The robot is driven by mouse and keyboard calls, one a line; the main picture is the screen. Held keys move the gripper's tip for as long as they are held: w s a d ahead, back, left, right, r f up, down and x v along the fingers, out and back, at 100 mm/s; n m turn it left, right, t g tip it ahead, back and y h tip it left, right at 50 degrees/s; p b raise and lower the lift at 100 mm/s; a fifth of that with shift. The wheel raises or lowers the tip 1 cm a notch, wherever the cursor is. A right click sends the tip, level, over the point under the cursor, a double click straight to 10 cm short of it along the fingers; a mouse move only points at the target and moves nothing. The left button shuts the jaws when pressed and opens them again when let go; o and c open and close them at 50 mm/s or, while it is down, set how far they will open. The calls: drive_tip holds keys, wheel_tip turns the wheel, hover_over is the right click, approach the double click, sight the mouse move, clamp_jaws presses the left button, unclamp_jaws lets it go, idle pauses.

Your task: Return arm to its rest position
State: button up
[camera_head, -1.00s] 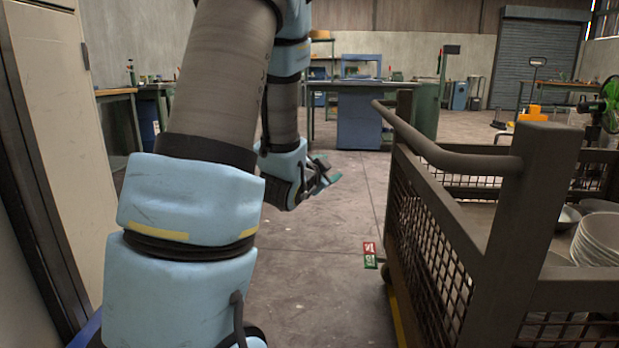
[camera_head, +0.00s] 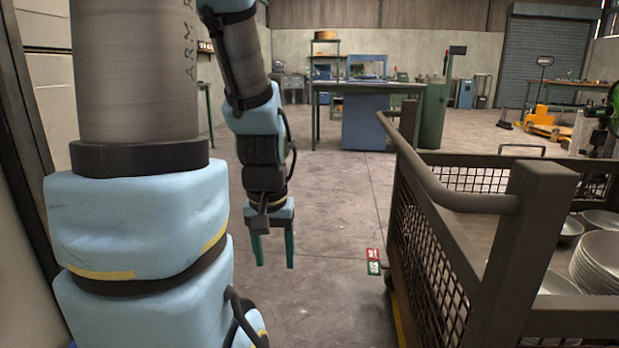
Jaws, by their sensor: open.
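My arm, with grey and light blue links, fills the left side of the view. My gripper (camera_head: 274,262) hangs from it and points down over the bare floor, left of the cart. Its two green fingers are apart, with nothing between them.
A brown mesh-sided cart (camera_head: 533,249) stands at the right, holding stacked metal bowls (camera_head: 598,262). A workbench (camera_head: 366,88) stands at the back.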

wheel_tip(320, 180, up, 35)
drive_tip(key=p, duration=3.3)
drive_tip(key=shift+f, duration=0.1)
